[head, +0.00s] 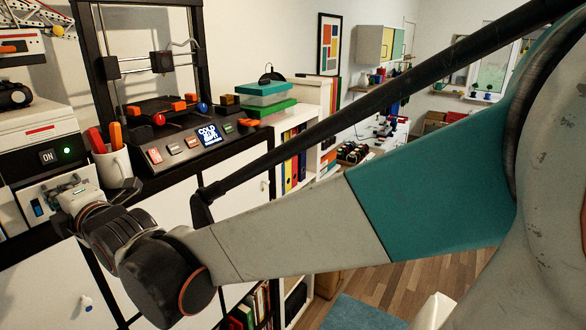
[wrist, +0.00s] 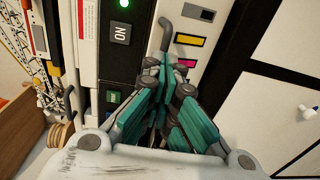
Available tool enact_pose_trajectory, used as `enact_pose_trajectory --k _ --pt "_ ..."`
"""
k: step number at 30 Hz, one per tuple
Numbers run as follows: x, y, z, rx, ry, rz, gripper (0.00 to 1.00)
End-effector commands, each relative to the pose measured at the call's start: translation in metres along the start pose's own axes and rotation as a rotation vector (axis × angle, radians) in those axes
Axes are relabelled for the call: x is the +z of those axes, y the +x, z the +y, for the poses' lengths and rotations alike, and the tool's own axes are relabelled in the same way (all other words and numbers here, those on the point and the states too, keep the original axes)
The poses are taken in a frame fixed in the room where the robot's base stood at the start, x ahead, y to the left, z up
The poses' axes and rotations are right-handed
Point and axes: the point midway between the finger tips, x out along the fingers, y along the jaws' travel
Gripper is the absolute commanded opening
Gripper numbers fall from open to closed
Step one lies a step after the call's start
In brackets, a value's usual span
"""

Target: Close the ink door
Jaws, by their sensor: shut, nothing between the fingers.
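The white printer (head: 35,128) stands on the shelf at the far left of the head view, with an ON panel and a lit green lamp. Its pale ink panel (head: 32,190) with a blue mark is low on its front, partly hidden by my gripper (head: 70,188). In the wrist view the ink panel (wrist: 203,42) shows yellow and magenta marks. My gripper (wrist: 165,80) is shut and empty, its tips close in front of that panel; I cannot tell whether they touch. A grey hooked piece (wrist: 164,35) lies just beyond the tips. The ink door's angle is unclear.
A white mug (head: 113,165) with red and orange handles stands right of the printer. A 3D printer (head: 150,70) is behind it. White cabinet doors (head: 165,215) lie below the shelf. In the wrist view, a wooden box (wrist: 22,125) is at left.

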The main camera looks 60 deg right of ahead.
Motion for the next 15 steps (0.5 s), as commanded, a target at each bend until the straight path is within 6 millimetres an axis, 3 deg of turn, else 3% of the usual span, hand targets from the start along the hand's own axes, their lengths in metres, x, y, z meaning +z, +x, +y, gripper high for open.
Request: enact_pose_trajectory --k 1,15 --pt "0.001 -0.001 0.010 -0.035 0.000 -0.002 0.00" --pt "0.004 0.018 0.020 -0.144 0.004 -0.011 0.00"
